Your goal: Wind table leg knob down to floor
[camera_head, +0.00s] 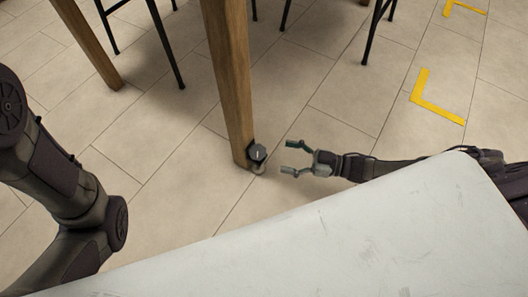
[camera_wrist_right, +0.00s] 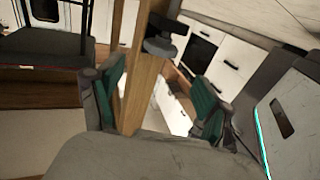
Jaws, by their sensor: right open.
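The wooden table leg (camera_head: 231,80) stands in the middle of the head view. A dark round knob (camera_head: 258,152) sits on its side near the bottom, with a small grey foot (camera_head: 258,168) below it. My right gripper (camera_head: 291,157) is open and empty, a short way to the right of the knob, its fingers pointing at it. In the right wrist view the leg (camera_wrist_right: 146,85) and the knob (camera_wrist_right: 160,46) show between the open green-padded fingers (camera_wrist_right: 155,95), with the knob above the line between the fingertips. My left gripper is out of view; only my left arm shows.
Dark chair legs (camera_head: 168,50) and another wooden table leg (camera_head: 88,45) stand behind. Yellow corner marks (camera_head: 432,106) lie on the tiled floor at the right. The floor around the leg's foot is clear.

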